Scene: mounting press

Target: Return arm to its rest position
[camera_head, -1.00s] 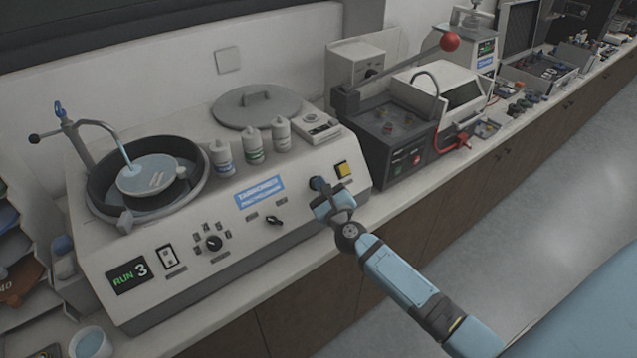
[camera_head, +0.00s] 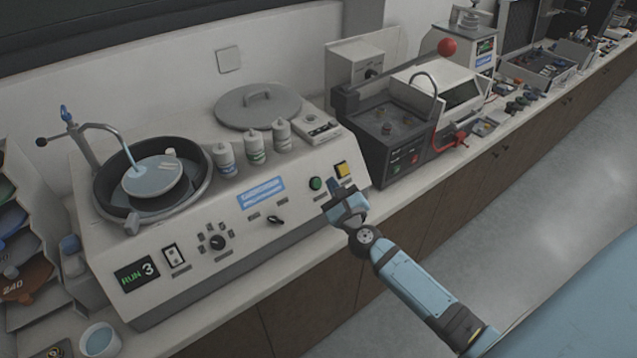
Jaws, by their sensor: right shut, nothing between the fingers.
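My right gripper (camera_head: 331,188) is shut and empty. It hovers in front of the polishing machine's sloped panel (camera_head: 215,275), just below and right of a round green button (camera_head: 316,184). A small gap seems to show between the fingertips and the button. My right arm comes in from the lower right. The display (camera_head: 136,274) on the panel reads RUN 3. A yellow square button (camera_head: 343,170) sits above the gripper. My left gripper is not in view.
The round basin (camera_head: 150,215) with its disc and a curved water spout is at the left. Bottles (camera_head: 254,147) and a grey lid (camera_head: 258,106) stand on the machine's top. The floor at right is clear.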

